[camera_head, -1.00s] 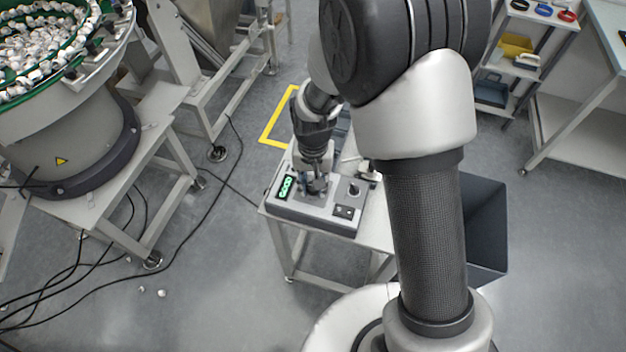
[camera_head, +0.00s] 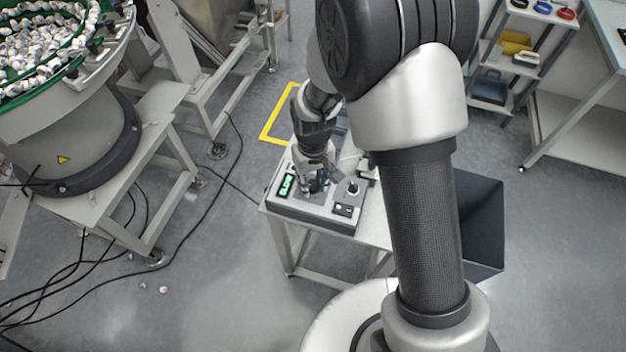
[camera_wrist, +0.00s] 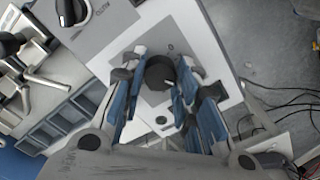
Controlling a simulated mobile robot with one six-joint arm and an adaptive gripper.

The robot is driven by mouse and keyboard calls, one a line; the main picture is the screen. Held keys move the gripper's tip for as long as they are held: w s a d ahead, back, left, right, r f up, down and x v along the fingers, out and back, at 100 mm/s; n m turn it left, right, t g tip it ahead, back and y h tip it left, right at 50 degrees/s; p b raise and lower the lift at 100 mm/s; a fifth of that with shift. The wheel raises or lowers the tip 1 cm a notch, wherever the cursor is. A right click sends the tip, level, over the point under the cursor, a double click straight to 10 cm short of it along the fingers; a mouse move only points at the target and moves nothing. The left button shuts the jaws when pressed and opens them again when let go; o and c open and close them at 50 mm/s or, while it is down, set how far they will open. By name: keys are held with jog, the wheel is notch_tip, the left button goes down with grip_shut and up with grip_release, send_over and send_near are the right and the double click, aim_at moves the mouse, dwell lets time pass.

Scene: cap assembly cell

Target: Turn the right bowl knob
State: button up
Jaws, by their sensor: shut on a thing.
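The control box (camera_head: 318,216) stands on a small table, with a lit green display (camera_head: 286,186) at its left end. My gripper (camera_head: 314,186) points down onto the box panel beside the display. In the wrist view, the black round knob (camera_wrist: 160,73) sits between the blue-padded fingers of my gripper (camera_wrist: 160,62), which is shut on it. In the head view the gripper hides this knob. A second black knob (camera_head: 353,188) is to the right on the same box; it also shows in the wrist view (camera_wrist: 72,10), clear of the fingers.
A dark switch block (camera_head: 343,210) sits on the box's front right. A large bowl feeder (camera_head: 60,110) full of small white parts stands at the left. A dark bin (camera_head: 482,225) is right of the table. Cables lie on the floor, and a shelf (camera_head: 505,60) stands at the back right.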

jog(key=o, duration=1.1)
notch_tip(320, 180, up, 12)
dwell(0.6)
notch_tip(320, 180, up, 12)
jog(key=m+t, duration=0.2)
send_over(313, 185)
jog(key=s+d, duration=0.7)
jog(key=s+d+r+t, duration=0.1)
jog(key=s+d, duration=0.1)
jog(key=s, duration=0.2)
jog(key=s+d+r+m, duration=0.1)
jog(key=s, duration=0.3)
jog(key=s+d+r+m+t, duration=0.1)
jog(key=s+d+r, duration=0.1)
jog(key=s, duration=0.2)
jog(key=shift+s+d+r+t, duration=0.1)
jog(key=shift+s+d+t, duration=0.15)
jog(key=shift+d+t, duration=0.05)
